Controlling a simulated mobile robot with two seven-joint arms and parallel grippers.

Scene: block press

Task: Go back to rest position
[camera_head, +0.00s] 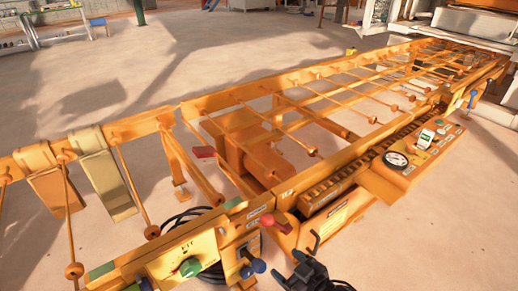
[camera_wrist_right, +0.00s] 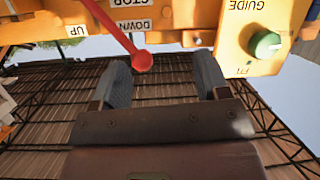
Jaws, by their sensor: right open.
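My right gripper (camera_head: 296,258) is at the bottom of the head view, in front of the yellow machine's control panel (camera_head: 222,240). It is open and empty, its two dark fingers apart. In the right wrist view the fingers (camera_wrist_right: 163,80) point toward the panel. A red lever (camera_wrist_right: 142,61) with a round knob appears between them in that picture, with no visible grip on it. Labels UP, DOWN and STOP are around the lever. A green knob (camera_wrist_right: 264,43) is to the right, above the letters FIT. My left gripper is not in view.
A long yellow roller conveyor frame (camera_head: 300,75) runs to the back right. A red-knobbed lever (camera_head: 278,224) and a blue knob (camera_head: 257,266) stick out near my right gripper. A gauge box (camera_head: 418,160) sits on the right. The pale floor (camera_head: 420,240) is open at lower right.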

